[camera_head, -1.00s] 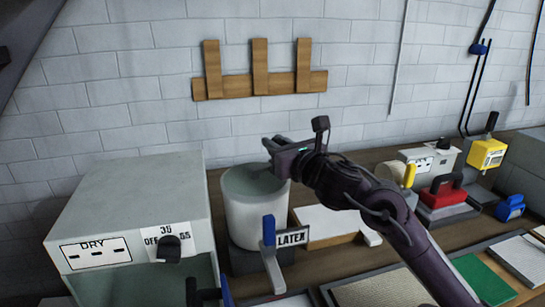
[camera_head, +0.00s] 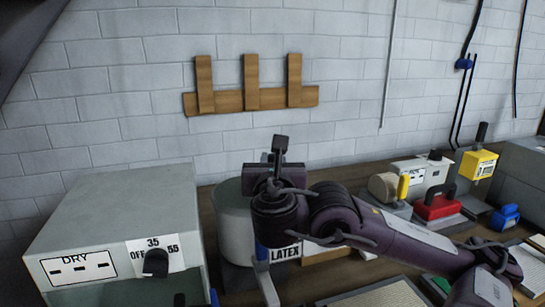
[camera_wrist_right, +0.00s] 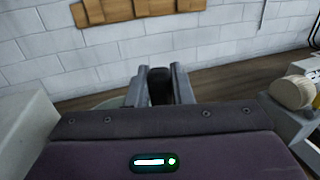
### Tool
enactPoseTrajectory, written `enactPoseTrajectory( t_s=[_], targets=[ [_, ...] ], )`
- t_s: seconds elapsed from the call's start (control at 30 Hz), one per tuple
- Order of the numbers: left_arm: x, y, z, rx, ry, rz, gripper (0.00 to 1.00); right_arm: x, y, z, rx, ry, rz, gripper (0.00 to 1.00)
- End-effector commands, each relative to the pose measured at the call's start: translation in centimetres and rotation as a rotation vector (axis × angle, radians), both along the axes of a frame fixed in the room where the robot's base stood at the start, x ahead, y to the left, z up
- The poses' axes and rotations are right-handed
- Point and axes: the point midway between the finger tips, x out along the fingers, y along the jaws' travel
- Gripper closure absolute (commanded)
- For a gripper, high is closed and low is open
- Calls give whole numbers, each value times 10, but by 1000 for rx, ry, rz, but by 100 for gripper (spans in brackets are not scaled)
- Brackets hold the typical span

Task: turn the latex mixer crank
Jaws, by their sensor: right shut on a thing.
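In the right wrist view the fingers are closed around a dark upright grip (camera_wrist_right: 160,82), which looks like the mixer crank's handle. The rest of the crank is hidden. The drum's rim shows only partly. My left gripper is not in view.
A dryer box (camera_head: 120,225) with a dial stands close on the left. A wooden rack (camera_head: 250,99) hangs on the wall behind.

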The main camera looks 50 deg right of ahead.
Motion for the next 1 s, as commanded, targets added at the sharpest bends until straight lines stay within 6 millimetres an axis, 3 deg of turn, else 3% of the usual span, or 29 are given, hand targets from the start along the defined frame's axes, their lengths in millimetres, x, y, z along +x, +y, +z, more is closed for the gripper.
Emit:
enactPoseTrajectory(
  t_s=[0.4, 1.0],
  targets=[
    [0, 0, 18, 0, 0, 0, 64, -3, 4, 3, -1, -2, -106, 100],
    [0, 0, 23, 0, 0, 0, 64, -5, 6, 0, 1, -1, -146, 100]
  ],
)
